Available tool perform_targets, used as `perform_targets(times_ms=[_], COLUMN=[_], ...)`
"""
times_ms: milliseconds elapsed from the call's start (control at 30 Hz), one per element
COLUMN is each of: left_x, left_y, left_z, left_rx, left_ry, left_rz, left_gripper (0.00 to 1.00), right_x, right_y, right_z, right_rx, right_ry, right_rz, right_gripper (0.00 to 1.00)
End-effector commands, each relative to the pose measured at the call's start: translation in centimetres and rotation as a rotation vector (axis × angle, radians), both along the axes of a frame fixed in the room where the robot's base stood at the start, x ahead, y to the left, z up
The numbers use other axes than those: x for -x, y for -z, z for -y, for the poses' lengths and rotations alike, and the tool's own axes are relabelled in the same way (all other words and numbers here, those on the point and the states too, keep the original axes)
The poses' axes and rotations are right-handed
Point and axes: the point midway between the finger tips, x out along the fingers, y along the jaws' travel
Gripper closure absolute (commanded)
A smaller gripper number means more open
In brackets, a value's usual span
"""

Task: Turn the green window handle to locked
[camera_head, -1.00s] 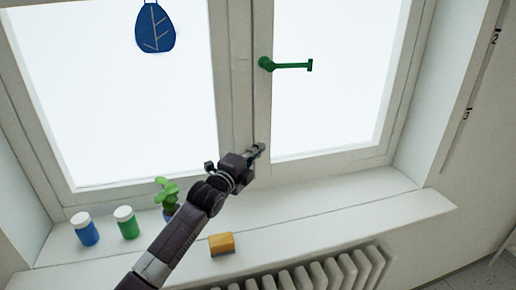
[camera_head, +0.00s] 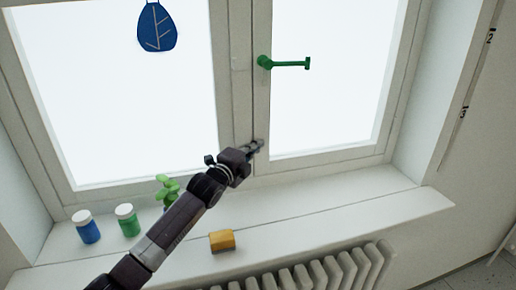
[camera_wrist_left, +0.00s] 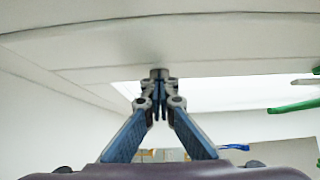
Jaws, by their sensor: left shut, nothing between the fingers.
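The green window handle (camera_head: 288,63) is on the middle frame of the window, its lever pointing horizontally to the right. In the left wrist view the green handle (camera_wrist_left: 295,106) shows at the right edge, apart from the fingers. My left gripper (camera_head: 257,146) is below the handle, in front of the lower middle frame, and does not touch the handle. Its fingers (camera_wrist_left: 158,112) are closed together with nothing between them. My right gripper is not in view.
On the sill (camera_head: 330,212) stand a blue jar (camera_head: 87,230), a green jar (camera_head: 128,223), a plant (camera_head: 166,187) partly behind my arm, and a yellow block (camera_head: 222,241). A radiator (camera_head: 330,273) is below.

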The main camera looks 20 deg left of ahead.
Motion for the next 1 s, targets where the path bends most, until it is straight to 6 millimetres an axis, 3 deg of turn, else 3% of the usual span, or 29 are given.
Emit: perform_targets(times_ms=[33,267,700,1000], left_x=[-0.4,1.4,8.1,10.0], left_y=[-2.1,-2.1,-1.6,-1.5], left_z=[-2.0,-1.9,-0.9,-0.6], left_rx=[-0.009,-0.01,-0.011,-0.007], left_ry=[-0.031,-0.027,-0.008,-0.002], left_rz=[0.033,0.031,0.022,0.019], left_gripper=[1.0,1.0,1.0,1.0], right_x=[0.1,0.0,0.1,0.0], right_y=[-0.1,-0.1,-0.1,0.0], right_z=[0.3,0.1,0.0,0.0], right_rx=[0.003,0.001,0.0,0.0], right_ry=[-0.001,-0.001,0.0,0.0], right_rz=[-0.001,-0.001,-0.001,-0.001], right_gripper=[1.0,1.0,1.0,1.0])
